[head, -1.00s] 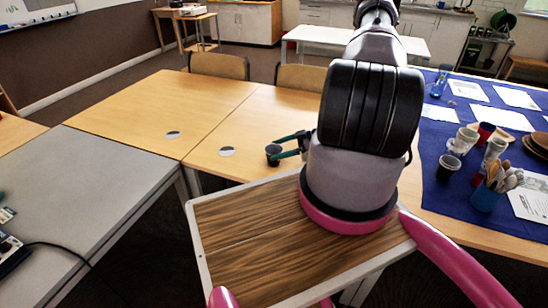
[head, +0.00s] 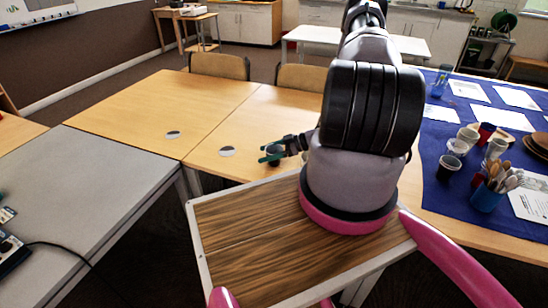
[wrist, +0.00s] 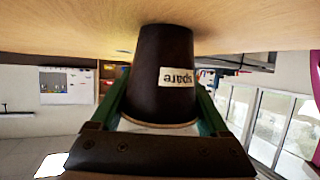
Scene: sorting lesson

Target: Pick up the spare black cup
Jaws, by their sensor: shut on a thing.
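The spare black cup (head: 273,149) stands on the near part of the wooden table, partly covered by my gripper in the head view. In the wrist view the black cup (wrist: 163,55) fills the middle, upside down in the picture, with a white label reading "spare". Its base is at the tabletop; I cannot tell whether it is lifted slightly. My gripper (head: 271,154) has its green fingers on both sides of the cup and is shut on it; the fingers (wrist: 162,108) also show in the wrist view.
Two pale discs (head: 227,151) lie on the wooden table (head: 170,105) left of the cup. A blue cloth (head: 432,130) at right bears another dark cup (head: 448,166), a blue pot (head: 486,197) of utensils and papers. A wood-topped tray (head: 250,240) is in front.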

